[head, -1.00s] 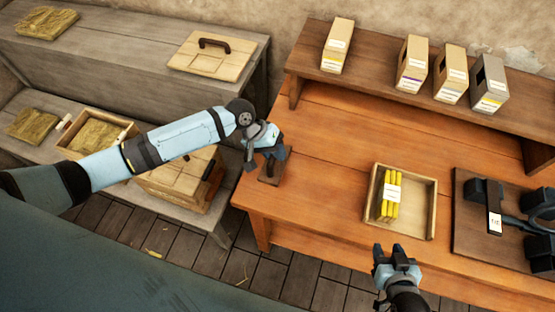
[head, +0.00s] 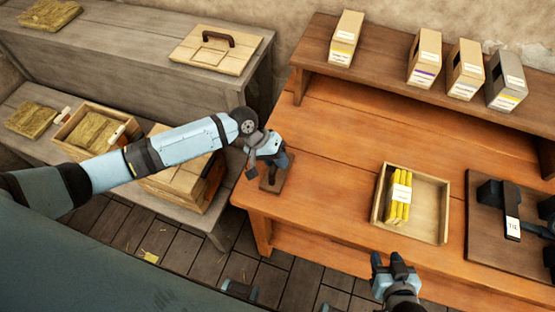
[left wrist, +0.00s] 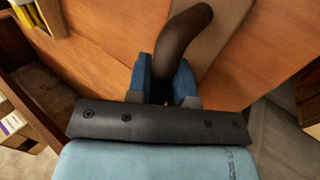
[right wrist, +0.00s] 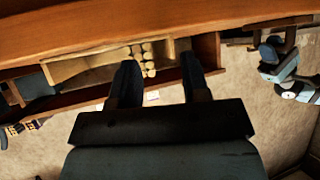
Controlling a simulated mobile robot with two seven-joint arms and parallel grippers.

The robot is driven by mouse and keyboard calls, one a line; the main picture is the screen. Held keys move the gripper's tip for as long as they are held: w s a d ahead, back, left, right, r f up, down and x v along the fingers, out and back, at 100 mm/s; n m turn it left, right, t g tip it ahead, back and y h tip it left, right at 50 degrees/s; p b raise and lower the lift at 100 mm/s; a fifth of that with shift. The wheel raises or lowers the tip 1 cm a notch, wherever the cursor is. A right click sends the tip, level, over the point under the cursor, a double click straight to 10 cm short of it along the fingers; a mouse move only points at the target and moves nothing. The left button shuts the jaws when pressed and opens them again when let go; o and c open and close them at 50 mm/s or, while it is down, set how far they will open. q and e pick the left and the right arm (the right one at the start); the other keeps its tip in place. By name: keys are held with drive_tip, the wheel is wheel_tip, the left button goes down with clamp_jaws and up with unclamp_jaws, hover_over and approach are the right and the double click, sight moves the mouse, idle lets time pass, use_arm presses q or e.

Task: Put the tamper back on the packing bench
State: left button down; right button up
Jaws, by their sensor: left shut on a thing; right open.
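My left gripper (head: 270,152) is shut on the dark curved handle (left wrist: 183,45) of what looks like the tamper. Its flat brown plate (head: 283,180) shows below the jaws in the head view, over the left end of the orange-brown wooden bench (head: 330,195). The plate also shows in the left wrist view (left wrist: 222,25). I cannot tell whether it rests on the bench or hangs just above it. My right gripper (head: 391,262) is open and empty near the bench's front edge; its two spread fingers show in the right wrist view (right wrist: 160,75).
A wooden tray (head: 431,208) with yellow bundled sticks (head: 398,197) stands on the bench. A dark board with a black device (head: 490,208) is at right. Several label boxes (head: 425,55) stand on the raised shelf. Grey stepped benches at left hold a handled lid (head: 208,55) and straw-filled box (head: 95,135).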

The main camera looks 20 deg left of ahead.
use_arm(q)
drive_tip(key=c, duration=1.2)
unclamp_jaws()
drive_tip(key=shift+o, duration=0.9)
